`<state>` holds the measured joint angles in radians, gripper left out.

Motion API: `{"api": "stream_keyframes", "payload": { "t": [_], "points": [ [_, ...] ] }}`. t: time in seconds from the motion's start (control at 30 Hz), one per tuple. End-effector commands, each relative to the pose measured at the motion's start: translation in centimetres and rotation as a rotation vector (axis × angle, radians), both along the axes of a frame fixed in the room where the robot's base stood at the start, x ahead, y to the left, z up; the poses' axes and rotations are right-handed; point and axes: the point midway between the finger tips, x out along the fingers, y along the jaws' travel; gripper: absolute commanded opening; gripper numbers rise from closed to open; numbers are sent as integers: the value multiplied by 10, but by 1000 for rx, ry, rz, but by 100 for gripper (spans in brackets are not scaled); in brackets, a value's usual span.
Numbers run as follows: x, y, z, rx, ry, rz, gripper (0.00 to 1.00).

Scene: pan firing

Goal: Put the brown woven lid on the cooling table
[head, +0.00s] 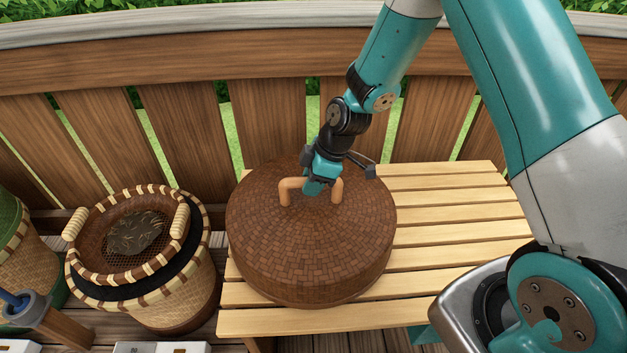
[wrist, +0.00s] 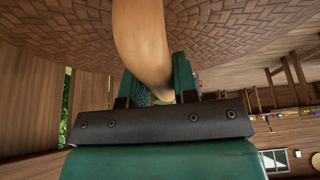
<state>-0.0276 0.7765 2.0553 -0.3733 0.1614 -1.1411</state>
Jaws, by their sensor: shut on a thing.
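The brown woven lid (head: 310,245) is a wide round dome with a light wooden arched handle. In the head view it is over the left part of the slatted wooden cooling table (head: 450,195), and it looks level. Whether its rim rests on the slats or hangs just above them I cannot tell. My gripper (head: 318,185) is at the top of the lid, shut on the handle. In the wrist view the handle (wrist: 145,45) passes between the fingers of my gripper (wrist: 163,85), with the lid's weave behind it.
Left of the table stands a woven basket (head: 145,300) with a tray holding a dark piece. A green-topped basket (head: 15,250) is at the far left edge. A wooden fence (head: 270,110) runs behind. The right part of the table is bare.

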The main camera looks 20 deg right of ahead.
Motion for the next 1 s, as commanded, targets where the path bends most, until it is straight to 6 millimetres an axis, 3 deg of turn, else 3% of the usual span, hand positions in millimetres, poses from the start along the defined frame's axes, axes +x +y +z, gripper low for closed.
{"api": "stream_keyframes", "payload": {
  "t": [0.3, 0.33, 0.4, 0.43, 0.77, 1.0],
  "points": [
    [1, 0, -3, 1, -3, 0, 0],
    [0, 0, -2, 0, -2, -1, 34],
    [0, 0, -2, 0, -2, -1, 50],
    [0, 0, -2, 1, -1, 0, 53],
    [1, 0, 4, 0, -2, -1, 53],
    [-3, -16, 44, 0, -6, -4, 53]
  ]
}}
